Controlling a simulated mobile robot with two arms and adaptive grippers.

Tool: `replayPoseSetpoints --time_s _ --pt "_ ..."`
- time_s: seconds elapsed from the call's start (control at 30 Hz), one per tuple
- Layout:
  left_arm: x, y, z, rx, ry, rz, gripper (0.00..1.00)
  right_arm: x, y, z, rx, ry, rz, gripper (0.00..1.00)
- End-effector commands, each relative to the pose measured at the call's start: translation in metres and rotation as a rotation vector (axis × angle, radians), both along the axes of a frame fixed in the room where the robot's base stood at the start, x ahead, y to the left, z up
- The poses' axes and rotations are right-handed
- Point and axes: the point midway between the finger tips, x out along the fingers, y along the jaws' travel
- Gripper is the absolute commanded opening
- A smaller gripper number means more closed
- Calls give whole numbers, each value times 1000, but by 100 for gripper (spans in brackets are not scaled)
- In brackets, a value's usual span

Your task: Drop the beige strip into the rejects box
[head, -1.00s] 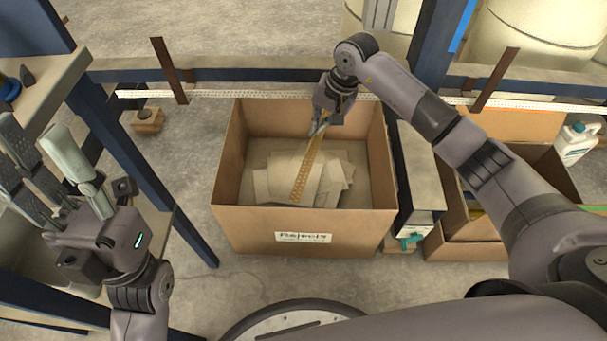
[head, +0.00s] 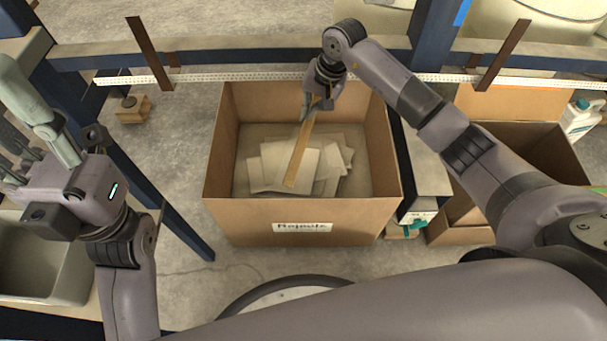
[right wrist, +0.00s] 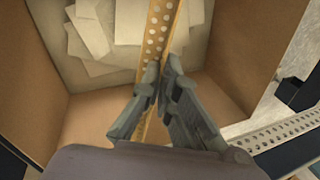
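The beige strip (head: 298,158) is long, narrow and perforated. It hangs tilted from my right gripper (head: 317,103), its lower end over the papers in the rejects box (head: 235,218). The right wrist view shows the strip (right wrist: 159,28) between the fingertips of my right gripper (right wrist: 159,88), which is shut on it. The box is open brown cardboard with a white "Rejects" label on its front wall. From the head view I cannot tell whether the strip's lower end touches the papers. My left gripper (head: 45,135) is at the far left, away from the box, fingers spread and empty.
Pale sheets (head: 275,165) lie loosely on the box floor. A white perforated rail (head: 205,79) runs behind the box. Other cardboard boxes (head: 535,160) and a white bottle (head: 580,120) stand at right. A blue frame post (head: 170,210) stands left of the box.

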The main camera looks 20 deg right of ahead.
Motion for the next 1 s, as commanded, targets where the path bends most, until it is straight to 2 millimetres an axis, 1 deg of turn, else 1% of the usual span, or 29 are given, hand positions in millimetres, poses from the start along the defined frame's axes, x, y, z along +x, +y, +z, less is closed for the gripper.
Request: replayPoseSetpoints --time_s 0.03,0.1,0.43,0.5,0.83,1.0 --pt "0 0 -1 0 -10 0 40 0 0 -5 1 0 -1 0" --pt "0 0 1 1 -17 1 40 0 0 -8 2 -1 0 0" --pt "0 -1 3 2 -20 1 40 0 0 -9 0 -2 1 0" --pt "0 -1 3 2 -20 1 40 0 0 -9 0 -2 1 6" --pt "0 -1 3 2 -18 1 40 0 0 -9 0 -2 1 28" --pt "0 -1 3 2 -18 1 40 0 0 -9 0 -2 1 28"
